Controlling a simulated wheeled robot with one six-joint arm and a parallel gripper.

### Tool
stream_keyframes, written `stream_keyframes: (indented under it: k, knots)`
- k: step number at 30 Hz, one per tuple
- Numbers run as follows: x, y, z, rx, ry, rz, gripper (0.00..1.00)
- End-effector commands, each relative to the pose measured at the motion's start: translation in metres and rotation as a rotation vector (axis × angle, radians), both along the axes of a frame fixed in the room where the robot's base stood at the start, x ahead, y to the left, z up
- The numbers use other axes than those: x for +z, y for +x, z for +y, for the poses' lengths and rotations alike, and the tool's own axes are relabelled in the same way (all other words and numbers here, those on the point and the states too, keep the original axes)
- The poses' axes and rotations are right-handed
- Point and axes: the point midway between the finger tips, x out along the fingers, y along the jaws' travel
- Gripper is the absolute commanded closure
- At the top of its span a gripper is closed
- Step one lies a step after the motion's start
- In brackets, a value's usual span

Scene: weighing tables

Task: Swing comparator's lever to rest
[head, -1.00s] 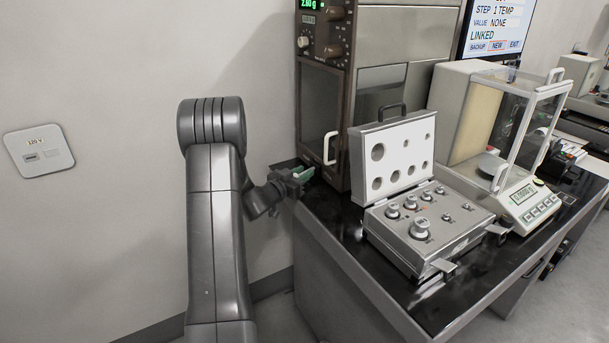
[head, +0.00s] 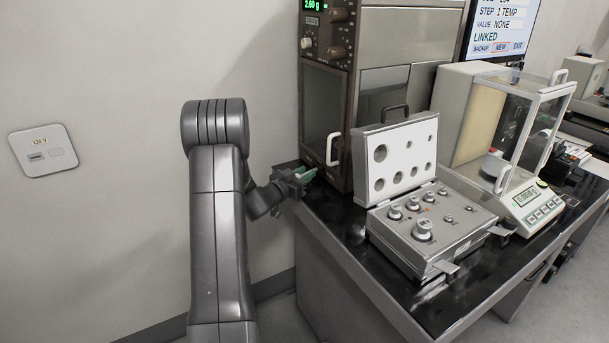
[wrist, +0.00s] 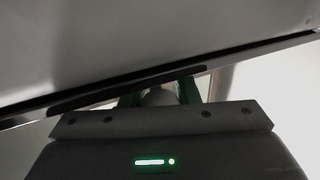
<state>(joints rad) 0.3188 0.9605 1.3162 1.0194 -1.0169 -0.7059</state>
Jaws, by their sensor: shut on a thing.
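The comparator (head: 326,120) is the tall brown and grey cabinet at the back of the dark table, with a green display reading 2.60 g and a white door handle. My gripper (head: 302,174) is at the cabinet's lower left side, above the table's left corner. In the wrist view my gripper (wrist: 160,92) has its green-padded fingers shut on a pale rounded piece, apparently the lever (wrist: 159,98). Most of the lever is hidden by the fingers and the wrist body, so its angle cannot be told.
An open weight case (head: 425,240) with several weights stands right of the cabinet. A glass-sided balance (head: 527,200) stands further right, below a screen (head: 500,28). The wall with a socket plate (head: 43,150) is at the left. The dark table (head: 335,222) has bare room at its front left.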

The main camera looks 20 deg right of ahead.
Motion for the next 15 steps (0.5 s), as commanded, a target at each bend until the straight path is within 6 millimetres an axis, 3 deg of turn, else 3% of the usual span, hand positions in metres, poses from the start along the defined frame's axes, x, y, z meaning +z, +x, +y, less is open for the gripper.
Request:
stream_keyframes:
  k: [14, 15]
  knots:
    - [0.0055, 0.0061, 0.0028, 0.014, -0.005, -0.007, 1.0]
    - [0.0055, 0.0061, 0.0028, 0.014, -0.005, -0.007, 0.7]
